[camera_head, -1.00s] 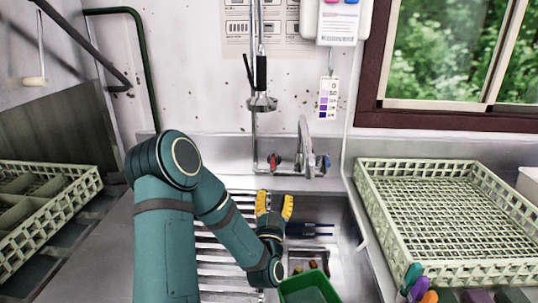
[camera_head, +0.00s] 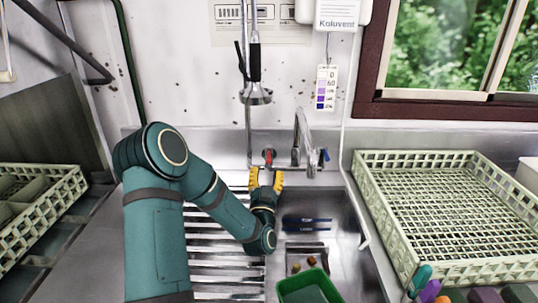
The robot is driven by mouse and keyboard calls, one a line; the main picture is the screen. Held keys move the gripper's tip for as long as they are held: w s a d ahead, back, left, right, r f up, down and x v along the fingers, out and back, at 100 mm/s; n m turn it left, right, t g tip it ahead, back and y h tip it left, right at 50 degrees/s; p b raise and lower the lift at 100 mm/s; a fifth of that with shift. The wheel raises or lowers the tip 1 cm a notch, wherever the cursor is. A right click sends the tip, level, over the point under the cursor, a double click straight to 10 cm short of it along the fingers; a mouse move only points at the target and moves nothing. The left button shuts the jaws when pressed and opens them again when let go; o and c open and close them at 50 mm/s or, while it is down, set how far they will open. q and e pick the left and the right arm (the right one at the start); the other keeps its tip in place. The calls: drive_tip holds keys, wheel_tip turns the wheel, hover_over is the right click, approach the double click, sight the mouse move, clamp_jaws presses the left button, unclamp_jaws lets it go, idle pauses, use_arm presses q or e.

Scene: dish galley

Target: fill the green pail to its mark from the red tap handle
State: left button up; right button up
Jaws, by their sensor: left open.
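The green pail (camera_head: 308,287) stands in the sink at the bottom of the view; its near part is cut off by the frame edge, and I cannot make out its mark. The red tap handle (camera_head: 269,155) is on the back wall, left of the curved metal spout (camera_head: 303,140). My left gripper (camera_head: 266,174) has yellow fingertips, is open and empty, and points at the red handle from just below it in the picture. I cannot tell whether it touches the handle. No water shows from the spout. My right gripper is not in view.
A blue tap handle (camera_head: 324,156) sits right of the spout. A spray head (camera_head: 256,95) hangs above the sink. A pale dish rack (camera_head: 447,157) stands on the right, another rack (camera_head: 62,203) on the left. Small brown bits (camera_head: 311,261) lie in the sink beyond the pail.

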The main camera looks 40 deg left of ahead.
sight(269, 153)
use_arm(q)
drive_tip(key=w+a, duration=0.1)
drive_tip(key=w, duration=0.1)
drive_tip(key=w+a, duration=0.4)
drive_tip(key=w, duration=0.1)
drive_tip(key=shift+w+a+r+b, duration=0.15)
drive_tip(key=shift+r+b, duration=0.1)
drive_tip(key=shift+b, duration=0.15)
drive_tip(key=shift+w+a+r, duration=0.25)
drive_tip(key=shift+w+a, duration=0.05)
drive_tip(key=shift+w, duration=0.15)
drive_tip(key=shift+c, duration=0.3)
clamp_jaws()
